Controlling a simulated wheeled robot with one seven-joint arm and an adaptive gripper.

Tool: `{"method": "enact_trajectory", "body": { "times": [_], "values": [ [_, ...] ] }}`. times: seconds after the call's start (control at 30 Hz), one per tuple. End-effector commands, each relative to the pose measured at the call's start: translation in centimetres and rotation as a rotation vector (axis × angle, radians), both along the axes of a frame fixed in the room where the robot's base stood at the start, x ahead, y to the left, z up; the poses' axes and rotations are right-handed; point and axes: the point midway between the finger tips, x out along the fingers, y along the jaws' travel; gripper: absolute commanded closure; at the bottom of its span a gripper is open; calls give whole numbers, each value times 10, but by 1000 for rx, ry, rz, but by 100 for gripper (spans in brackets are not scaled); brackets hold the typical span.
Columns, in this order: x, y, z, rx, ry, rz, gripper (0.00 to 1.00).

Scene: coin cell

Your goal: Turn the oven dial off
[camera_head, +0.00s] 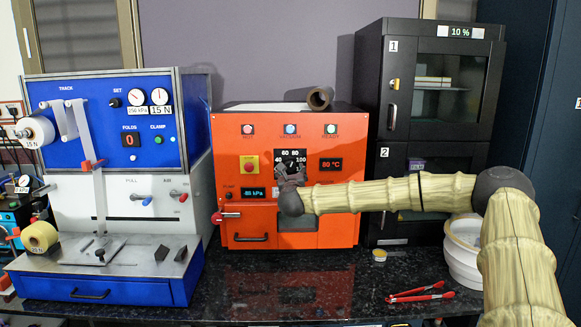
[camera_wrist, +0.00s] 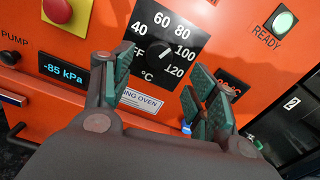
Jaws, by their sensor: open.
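The orange oven (camera_head: 330,205) stands mid-bench, its front facing me. Its dial (camera_wrist: 157,54) is a dark round knob on a black plate (camera_head: 291,154) marked OFF, 40, 60, 80, 100, 120 and °C. A white pointer mark on the knob seems to point toward the 80–100 side. My gripper (camera_head: 290,172) is in front of the plate and hides its lower part in the head view. In the wrist view the green-padded fingers (camera_wrist: 163,85) are spread, one at the lower left of the dial, one at the lower right. Nothing is between them; contact with the dial cannot be told.
The oven also carries a red button on a yellow plate (camera_head: 249,165), an 80 °C display (camera_head: 331,165), a -85 kPa display (camera_wrist: 66,69) and a red-handled valve (camera_head: 225,216). A blue machine (camera_head: 108,110) stands left, a black cabinet (camera_head: 371,110) right.

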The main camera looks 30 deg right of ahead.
Motion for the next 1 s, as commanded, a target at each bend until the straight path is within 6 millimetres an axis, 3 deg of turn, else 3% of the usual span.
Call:
{"method": "enact_trajectory", "body": {
  "times": [0.4,0.87,1.0],
  "values": [
    [51,-31,0,-2,2,0,42],
    [60,-37,-1,0,2,1,42],
    [60,-37,-1,-1,2,1,64]
  ]
}}
